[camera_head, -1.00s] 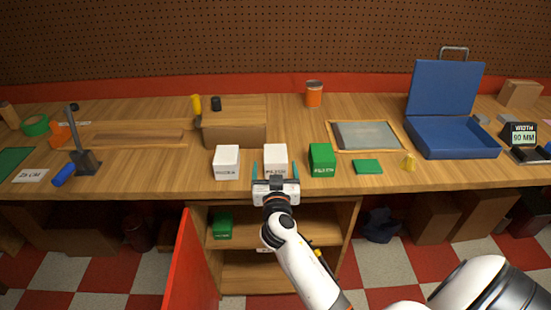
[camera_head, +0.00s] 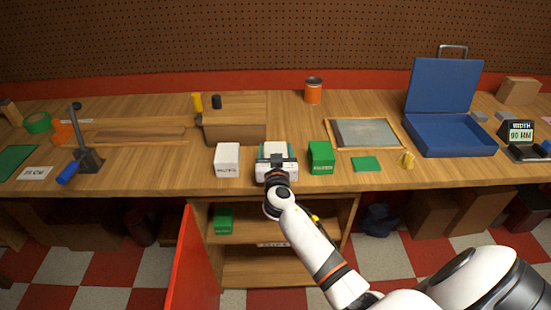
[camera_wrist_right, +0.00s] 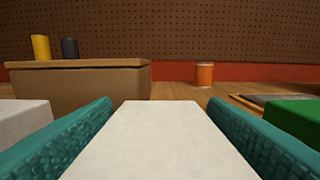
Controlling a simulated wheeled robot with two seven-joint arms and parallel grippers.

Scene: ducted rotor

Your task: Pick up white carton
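A white carton (camera_head: 275,149) stands on the wooden workbench between the fingers of my right gripper (camera_head: 276,153). In the right wrist view its pale top (camera_wrist_right: 160,140) fills the space between the two teal fingers, with a finger along each side. A narrow gap shows beside its far left corner, so the right gripper looks open around it. My gripper hides most of its front in the head view. A second white carton (camera_head: 227,160) stands to the left, apart from the gripper. My left gripper is not in view.
A green carton (camera_head: 321,158) stands close on the right. A brown box (camera_head: 235,128) is behind on the left, and an orange can (camera_head: 313,91) stands at the back. An open blue case (camera_head: 450,135) is farther right. A red cabinet door (camera_head: 180,270) stands open below.

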